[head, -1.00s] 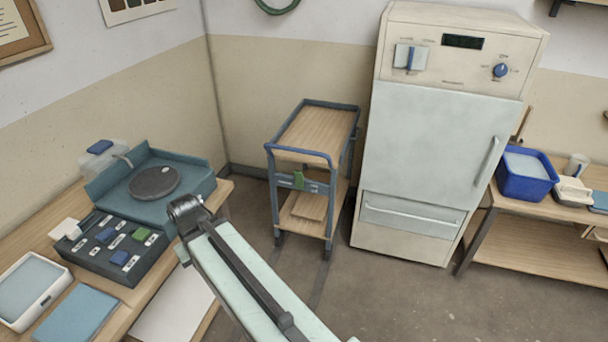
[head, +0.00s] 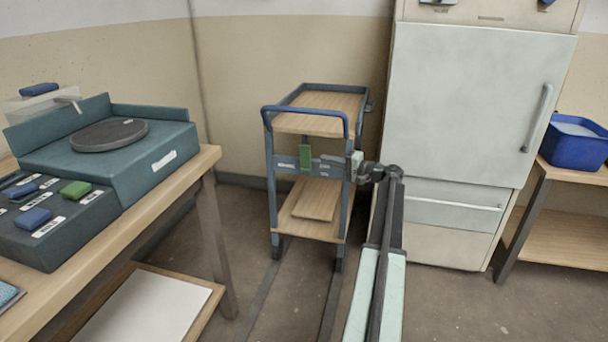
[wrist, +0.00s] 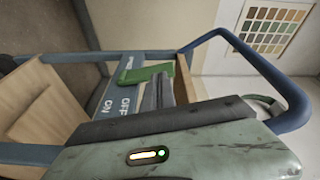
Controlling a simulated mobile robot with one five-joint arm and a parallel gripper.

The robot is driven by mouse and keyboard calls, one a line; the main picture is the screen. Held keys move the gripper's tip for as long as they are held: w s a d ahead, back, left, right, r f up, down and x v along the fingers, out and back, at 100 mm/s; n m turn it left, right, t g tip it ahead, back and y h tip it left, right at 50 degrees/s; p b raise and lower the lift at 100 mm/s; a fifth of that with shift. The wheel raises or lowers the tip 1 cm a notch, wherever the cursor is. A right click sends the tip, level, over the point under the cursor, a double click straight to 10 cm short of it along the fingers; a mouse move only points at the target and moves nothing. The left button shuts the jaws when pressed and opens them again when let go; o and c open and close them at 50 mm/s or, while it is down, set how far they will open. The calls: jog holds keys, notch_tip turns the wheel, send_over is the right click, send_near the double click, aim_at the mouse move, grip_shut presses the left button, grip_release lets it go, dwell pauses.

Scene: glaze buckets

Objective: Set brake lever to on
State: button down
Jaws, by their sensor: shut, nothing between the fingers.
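The brake lever is a green handle (head: 305,157) on the blue-grey crossbar of the cart (head: 309,125). It stands upright in the head view. In the wrist view the green lever (wrist: 146,76) lies beside printed labels reading ON and OFF on the bar (wrist: 116,104). My gripper (head: 354,164) is at the right end of the crossbar in the head view, to the right of the lever. In the wrist view my gripper's shut, empty fingers (wrist: 164,90) appear close to the lever; whether they touch it I cannot tell.
The cart's blue push handle (wrist: 262,75) curves close to my gripper. A tall pale kiln-like cabinet (head: 476,110) stands right of the cart. A workbench with a dark turntable (head: 109,135) is at the left. A blue bucket (head: 572,148) stands at the right. Floor before the cart is open.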

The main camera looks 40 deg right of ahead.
aim_at(305, 159)
jog(key=s+d+t, duration=0.1)
jog(key=s+d, duration=0.1)
jog(key=d, duration=0.3)
jog(key=f+x, duration=0.1)
jog(key=x, duration=0.9)
jog(key=shift+a+r+m+h, duration=0.3)
jog(key=shift+r+m, duration=0.1)
jog(key=shift+r, duration=0.15)
